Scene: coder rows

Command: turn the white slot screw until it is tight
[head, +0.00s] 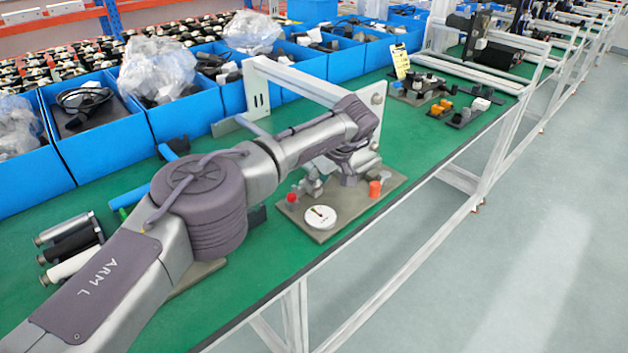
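My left arm reaches in from the lower left across the green bench. My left gripper (349,178) points down over a brown-grey plate (345,225), close to small metal fittings (312,186) on it. Its fingertips are small and partly covered, so whether they are apart or closed on something does not show. A white round dial (320,217) with a dark pointer lies at the plate's front. My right gripper is not in view.
A white frame (290,82) stands behind and beside my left wrist. A red knob (292,197) and an orange cap (375,189) stick up from the plate. Blue bins (105,140) line the back. Rollers (70,245) lie at left. Green bench (425,145) is free at right.

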